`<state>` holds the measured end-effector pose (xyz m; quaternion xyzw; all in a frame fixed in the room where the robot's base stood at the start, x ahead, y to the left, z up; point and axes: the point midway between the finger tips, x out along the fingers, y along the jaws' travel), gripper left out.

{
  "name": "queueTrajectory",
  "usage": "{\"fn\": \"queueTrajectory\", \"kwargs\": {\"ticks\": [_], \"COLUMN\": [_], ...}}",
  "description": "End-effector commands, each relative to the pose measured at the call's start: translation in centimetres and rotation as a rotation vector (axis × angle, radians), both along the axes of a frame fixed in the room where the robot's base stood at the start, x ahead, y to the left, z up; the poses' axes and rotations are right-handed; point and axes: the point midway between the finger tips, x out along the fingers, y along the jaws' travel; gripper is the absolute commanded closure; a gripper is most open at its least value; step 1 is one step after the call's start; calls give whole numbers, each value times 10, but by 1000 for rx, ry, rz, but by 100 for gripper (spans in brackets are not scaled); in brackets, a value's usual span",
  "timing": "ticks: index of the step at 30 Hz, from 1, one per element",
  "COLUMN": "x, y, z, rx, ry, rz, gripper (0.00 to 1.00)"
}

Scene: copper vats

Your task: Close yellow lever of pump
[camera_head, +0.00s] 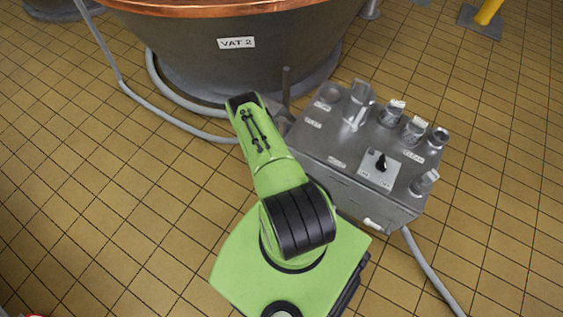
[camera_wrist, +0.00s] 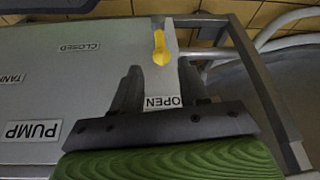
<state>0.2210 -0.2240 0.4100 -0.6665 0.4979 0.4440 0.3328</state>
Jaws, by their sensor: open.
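In the wrist view the yellow lever (camera_wrist: 160,48) stands at the far part of a pale grey panel (camera_wrist: 95,80). The lever is just beyond the fingertips, roughly in line with the gap; no contact shows. In the head view the lever and fingers are hidden behind my green arm.
A grey control box (camera_head: 350,190) with several metal fittings and a black knob (camera_head: 381,163) stands right of my arm. The copper-rimmed VAT 2 (camera_head: 290,60) is behind, with hoses (camera_head: 165,110) on the floor. A dark frame bar (camera_wrist: 262,85) borders the panel.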

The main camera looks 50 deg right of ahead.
Motion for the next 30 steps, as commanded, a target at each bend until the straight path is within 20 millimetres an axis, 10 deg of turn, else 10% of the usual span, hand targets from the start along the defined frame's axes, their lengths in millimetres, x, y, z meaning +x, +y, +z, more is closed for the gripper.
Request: {"fn": "queueTrajectory", "kwargs": {"ticks": [13, 24, 30], "x": [11, 13, 13], "y": [-38, -43, -43], "z": [-101, -108, -108], "rx": [1, 1, 1], "ry": [1, 1, 1], "rz": [1, 3, 3], "gripper": [57, 57, 86]}}
